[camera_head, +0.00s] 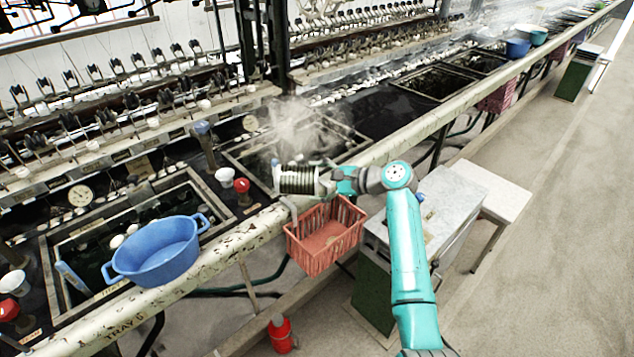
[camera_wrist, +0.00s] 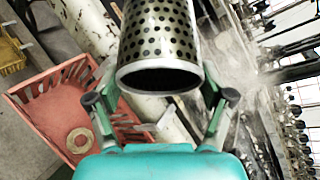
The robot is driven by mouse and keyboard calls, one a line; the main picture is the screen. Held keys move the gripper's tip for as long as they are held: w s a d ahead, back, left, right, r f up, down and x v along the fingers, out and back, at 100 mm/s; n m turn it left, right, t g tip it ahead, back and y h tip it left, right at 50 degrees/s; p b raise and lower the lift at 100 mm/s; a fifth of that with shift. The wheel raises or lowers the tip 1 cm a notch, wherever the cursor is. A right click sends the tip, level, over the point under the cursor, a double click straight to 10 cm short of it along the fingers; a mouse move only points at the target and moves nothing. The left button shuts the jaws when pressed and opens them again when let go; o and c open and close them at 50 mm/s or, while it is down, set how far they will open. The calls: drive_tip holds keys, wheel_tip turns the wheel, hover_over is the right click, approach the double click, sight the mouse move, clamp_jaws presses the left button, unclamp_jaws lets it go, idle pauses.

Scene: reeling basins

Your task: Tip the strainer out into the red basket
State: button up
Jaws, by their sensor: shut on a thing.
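The strainer (camera_head: 297,180) is a metal cylinder lying roughly level at the end of my arm. In the wrist view the strainer (camera_wrist: 160,38) shows rows of round holes and a dark open mouth facing the camera; its contents cannot be seen. My gripper (camera_head: 330,179) is shut on it, with one finger on each side in the wrist view (camera_wrist: 162,97). The red basket (camera_head: 325,240) hangs at the outer side of the rail, below and slightly right of the strainer. In the wrist view the basket (camera_wrist: 62,103) is at left, with a tan ring in it.
The worn rail (camera_head: 235,245) runs between the basins and the floor. A blue tub (camera_head: 160,252) sits on it at left. A steaming basin (camera_head: 290,145) lies behind the strainer. A grey-topped cabinet (camera_head: 440,200) and white bench (camera_head: 495,190) stand right. A red bottle (camera_head: 281,335) is below.

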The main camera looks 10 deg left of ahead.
sight(314, 169)
drive_tip(key=h, duration=0.1)
drive_tip(key=r+n+h, duration=0.1)
drive_tip(key=h, duration=0.1)
drive_tip(key=shift+a, duration=0.15)
drive_tip(key=r+h, duration=0.1)
drive_tip(key=h, duration=0.1)
drive_tip(key=r+h, duration=0.1)
drive_tip(key=h, duration=0.1)
drive_tip(key=r+n+h, duration=0.1)
drive_tip(key=h, duration=0.1)
drive_tip(key=shift+a, duration=0.2)
drive_tip(key=shift+w+d+r+n+t+h, duration=0.1)
drive_tip(key=shift+d+r+n+t+h, duration=0.3)
drive_tip(key=shift+r+h, duration=0.7)
drive_tip(key=shift+d+r+n+h, duration=0.2)
drive_tip(key=shift+d+r+h, duration=0.4)
drive_tip(key=shift+h, duration=1.05)
drive_tip(key=shift+w+d+r+n+t+h, duration=0.1)
drive_tip(key=shift+d+r+n+t+h, duration=0.15)
drive_tip(key=shift+d+r+h, duration=0.75)
drive_tip(key=shift+a+f+h, duration=0.25)
drive_tip(key=shift+a+h, duration=0.1)
drive_tip(key=shift+a, duration=0.15)
